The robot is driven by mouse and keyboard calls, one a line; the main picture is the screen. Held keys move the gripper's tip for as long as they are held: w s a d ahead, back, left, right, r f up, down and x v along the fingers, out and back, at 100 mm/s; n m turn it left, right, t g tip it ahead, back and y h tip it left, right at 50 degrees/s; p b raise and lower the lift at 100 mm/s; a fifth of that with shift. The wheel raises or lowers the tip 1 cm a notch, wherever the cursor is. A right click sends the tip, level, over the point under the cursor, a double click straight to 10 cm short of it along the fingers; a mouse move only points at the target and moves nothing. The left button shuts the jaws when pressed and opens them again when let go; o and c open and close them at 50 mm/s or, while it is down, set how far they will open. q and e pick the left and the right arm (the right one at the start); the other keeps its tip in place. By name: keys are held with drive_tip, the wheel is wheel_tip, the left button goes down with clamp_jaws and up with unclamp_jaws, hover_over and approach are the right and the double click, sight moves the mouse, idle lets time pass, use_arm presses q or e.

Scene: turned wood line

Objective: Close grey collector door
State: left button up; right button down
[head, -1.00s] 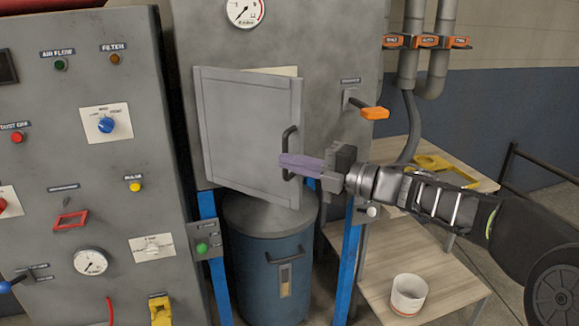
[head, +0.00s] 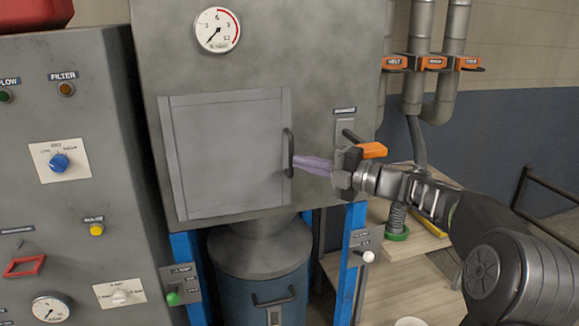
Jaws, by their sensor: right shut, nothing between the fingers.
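The grey collector door (head: 228,155) sits flat against the front of the grey collector cabinet (head: 290,62), with no visible gap along its edges. Its dark upright handle (head: 288,152) is on the door's right side. My right gripper (head: 298,162) comes in from the right, with its purple fingers shut and empty. The fingertips are at the handle; I cannot tell whether they touch it. An orange-ended lever (head: 371,150) is on the cabinet just right of the door, close above my gripper. My left gripper is not in view.
A control panel (head: 75,240) with knobs and buttons stands at the left. A blue drum (head: 265,285) is under the cabinet between blue legs. A wooden bench (head: 405,245) and pipes with orange handles (head: 432,63) are at the right.

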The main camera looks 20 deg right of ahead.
drive_tip(key=shift+w+d, duration=0.1)
drive_tip(key=shift+w, duration=0.2)
drive_tip(key=b+v, duration=0.1)
drive_tip(key=v, duration=0.7)
drive_tip(key=shift+b, duration=0.35)
idle(0.4)
